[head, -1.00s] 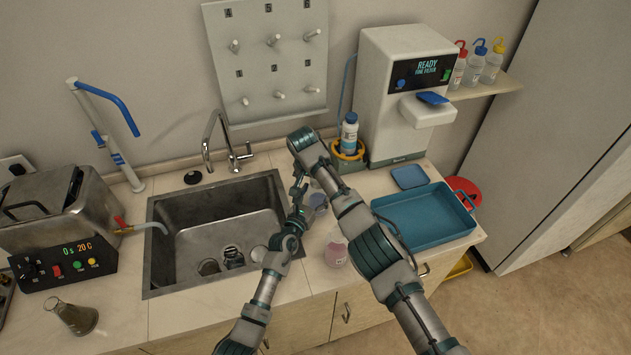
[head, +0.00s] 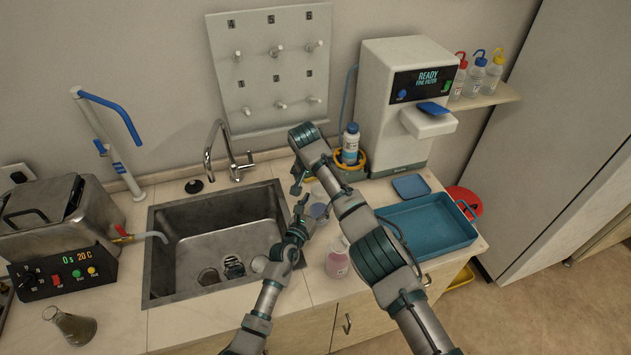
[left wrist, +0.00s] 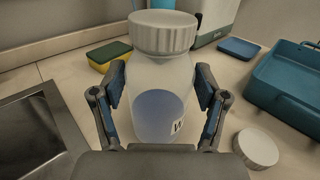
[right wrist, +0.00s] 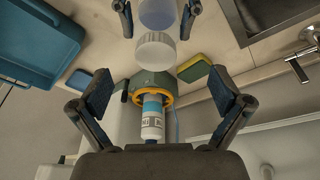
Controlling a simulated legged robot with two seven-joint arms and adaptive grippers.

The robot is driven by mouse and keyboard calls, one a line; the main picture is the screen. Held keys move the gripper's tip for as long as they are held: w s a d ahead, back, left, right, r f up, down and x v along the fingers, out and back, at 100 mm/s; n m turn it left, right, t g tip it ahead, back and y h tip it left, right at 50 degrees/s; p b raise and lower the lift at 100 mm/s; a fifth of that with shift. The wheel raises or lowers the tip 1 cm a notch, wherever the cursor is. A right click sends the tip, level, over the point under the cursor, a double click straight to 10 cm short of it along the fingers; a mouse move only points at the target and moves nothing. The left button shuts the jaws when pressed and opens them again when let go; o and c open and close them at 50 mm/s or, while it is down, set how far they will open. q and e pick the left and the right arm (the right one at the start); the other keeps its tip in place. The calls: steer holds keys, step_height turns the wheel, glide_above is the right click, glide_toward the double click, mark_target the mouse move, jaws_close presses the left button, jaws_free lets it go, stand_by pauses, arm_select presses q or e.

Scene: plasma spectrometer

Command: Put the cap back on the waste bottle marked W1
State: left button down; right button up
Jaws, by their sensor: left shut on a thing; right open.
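My left gripper (left wrist: 162,75) is shut around a clear bottle (left wrist: 150,85) of bluish liquid, upright in the left wrist view. Its label shows a W; the number is cut off. A white ribbed cap (left wrist: 163,32) sits on its mouth; I cannot tell how tightly. The bottle also shows in the head view (head: 318,211). My right gripper (right wrist: 157,78) is open and empty, with the capped bottle beyond its fingertips in the right wrist view. A second white cap (left wrist: 258,148) lies on the counter. A pink-liquid bottle (head: 337,262) stands near the front, partly behind my right arm.
The sink (head: 220,240) is left of the bottles and a blue tray (head: 430,228) right. Behind are a yellow-green sponge (left wrist: 108,56), a blue-labelled bottle in a yellow-rimmed holder (head: 350,145) and the white dispenser (head: 400,75).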

arm_select(q)
steer(key=shift+d, duration=0.2)
arm_select(e)
steer(key=shift+r, duration=0.5)
arm_select(q)
steer(key=shift+d, duration=0.5)
steer(key=shift+a, duration=0.6)
steer(key=shift+d, duration=0.1)
arm_select(e)
steer(key=v, duration=1.1)
steer(key=shift+w+a, duration=0.15)
steer(key=shift+a, duration=0.15)
arm_select(q)
steer(key=shift+c, duration=1.8)
jaws_free()
steer(key=shift+d, duration=0.15)
steer(key=o, duration=0.4)
steer(key=shift+d, duration=0.1)
steer(key=shift+c, duration=0.2)
steer(key=shift+d, duration=0.15)
arm_select(e)
steer(key=shift+d, duration=0.45)
steer(key=shift+a, duration=0.1)
